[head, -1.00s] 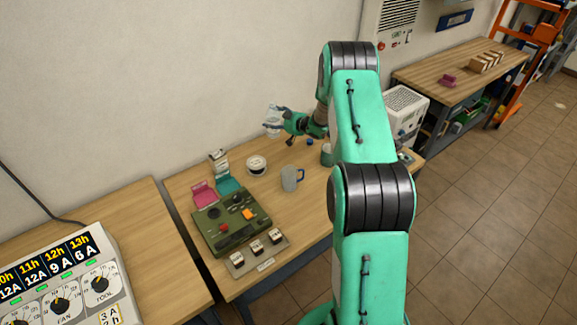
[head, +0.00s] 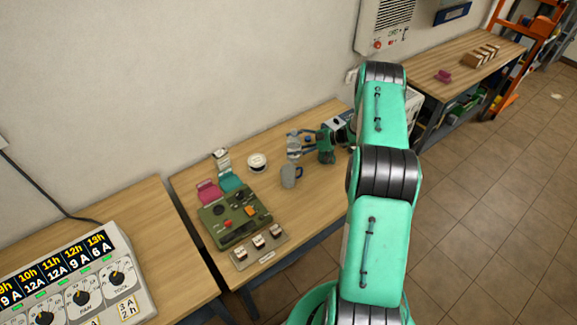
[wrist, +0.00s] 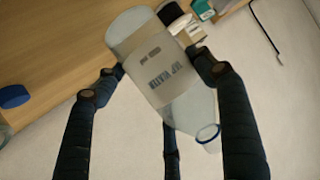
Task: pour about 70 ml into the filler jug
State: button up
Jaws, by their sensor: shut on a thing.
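My gripper (head: 308,142) is shut on a clear bottle (head: 293,146) and holds it just behind and above the grey jug (head: 289,177), which stands on the bench. In the wrist view the fingers (wrist: 152,78) are around the bottle (wrist: 190,108), over its pale label, on which "WATER" can be read. The bottle's neck has a blue ring and looks uncapped. Its exact tilt and water level cannot be told. The jug's inside is too small to read in the head view.
A green device (head: 235,218), pink (head: 208,190) and teal pieces, and a small tray (head: 259,250) fill the bench's left part. A blue cap (wrist: 14,97) lies on the bench.

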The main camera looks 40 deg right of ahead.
jog(key=shift+s+f+n+g+y+p, duration=0.2)
jog(key=shift+s+n+g+y+p, duration=0.15)
jog(key=shift+s, duration=0.8)
jog(key=shift+f+n, duration=0.15)
jog(key=shift+n, duration=0.1)
